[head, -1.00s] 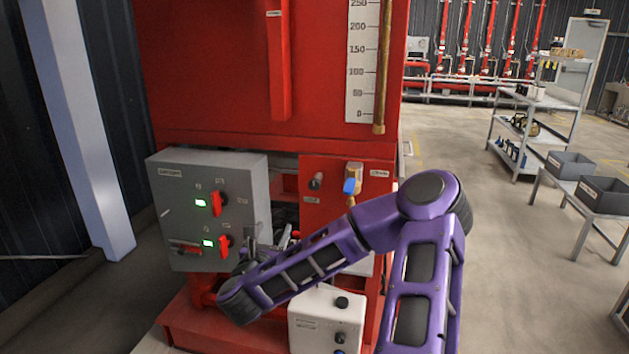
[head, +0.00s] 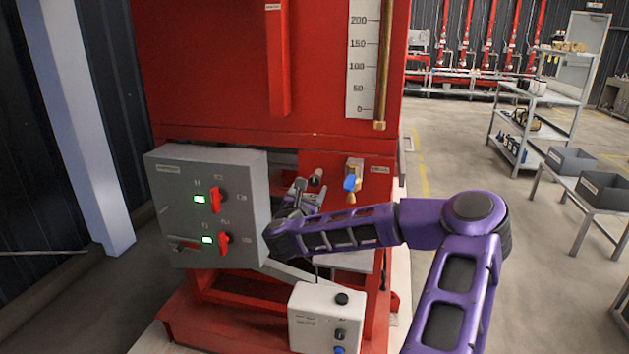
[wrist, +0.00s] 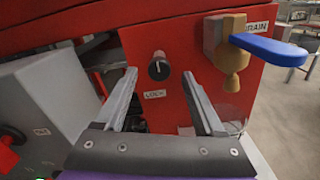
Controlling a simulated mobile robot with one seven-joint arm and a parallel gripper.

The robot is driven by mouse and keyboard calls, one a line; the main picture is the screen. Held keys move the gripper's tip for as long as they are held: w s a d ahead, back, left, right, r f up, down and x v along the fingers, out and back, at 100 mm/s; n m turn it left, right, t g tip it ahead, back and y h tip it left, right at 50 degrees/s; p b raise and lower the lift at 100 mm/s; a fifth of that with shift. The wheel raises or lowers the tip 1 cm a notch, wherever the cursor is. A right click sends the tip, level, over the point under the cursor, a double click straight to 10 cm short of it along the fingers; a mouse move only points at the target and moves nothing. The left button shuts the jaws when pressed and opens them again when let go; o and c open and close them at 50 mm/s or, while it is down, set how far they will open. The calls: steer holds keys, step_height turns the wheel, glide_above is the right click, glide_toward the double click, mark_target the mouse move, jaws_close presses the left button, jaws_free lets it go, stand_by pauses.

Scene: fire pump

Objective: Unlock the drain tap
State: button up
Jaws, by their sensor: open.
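In the head view the tap (head: 352,178) sits right of my gripper. A dark round lock knob (wrist: 158,67) with a white pointer mark is on the same panel, left of the tap, above a "LOCK" label (wrist: 155,94). My gripper (wrist: 160,82) is open and empty, its two fingers pointing at the panel on either side of the knob. The knob appears just beyond the fingertips; I cannot tell any contact.
A grey control box (head: 208,208) with red switches and green lights stands close left of my gripper. A white box (head: 325,318) with knobs sits below my arm. A red tank with a level scale (head: 362,65) rises above. Open floor lies to the right.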

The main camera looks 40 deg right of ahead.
mark_target(314, 181)
steer(key=x, duration=0.5)
steer(key=shift+w, duration=0.1)
jaws_close()
